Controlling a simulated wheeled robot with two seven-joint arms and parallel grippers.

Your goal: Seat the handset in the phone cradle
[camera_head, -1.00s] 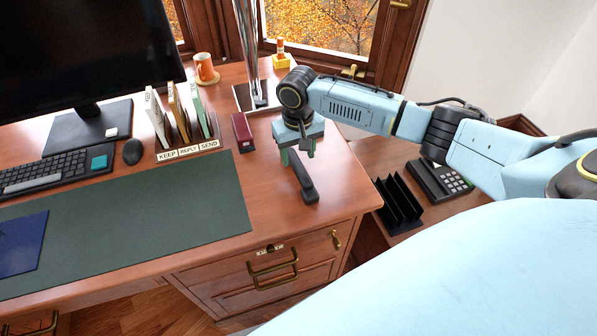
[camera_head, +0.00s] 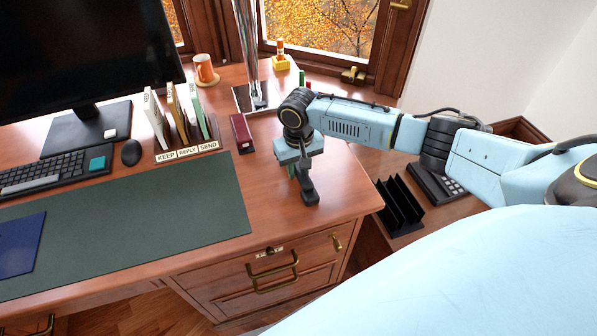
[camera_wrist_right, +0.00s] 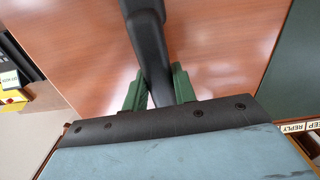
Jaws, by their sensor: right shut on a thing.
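The black handset (camera_head: 309,191) is at the right part of the wooden desk, partly hidden under my right gripper. My right gripper (camera_head: 295,174) points down over it. In the right wrist view, the green fingers (camera_wrist_right: 154,90) stand on both sides of the handset (camera_wrist_right: 148,42) and are shut on it. Whether the handset touches the desk is hard to tell. The black phone base with its cradle (camera_head: 428,181) sits on the lower wooden surface to the right, partly hidden by my arm; its keypad shows. My left gripper is not in view.
A black slotted rack (camera_head: 400,206) stands left of the phone base. A dark red box (camera_head: 242,133), a letter sorter (camera_head: 187,151) and a lamp's metal base (camera_head: 243,101) are left of my gripper. The desk's right edge drops to the lower surface.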

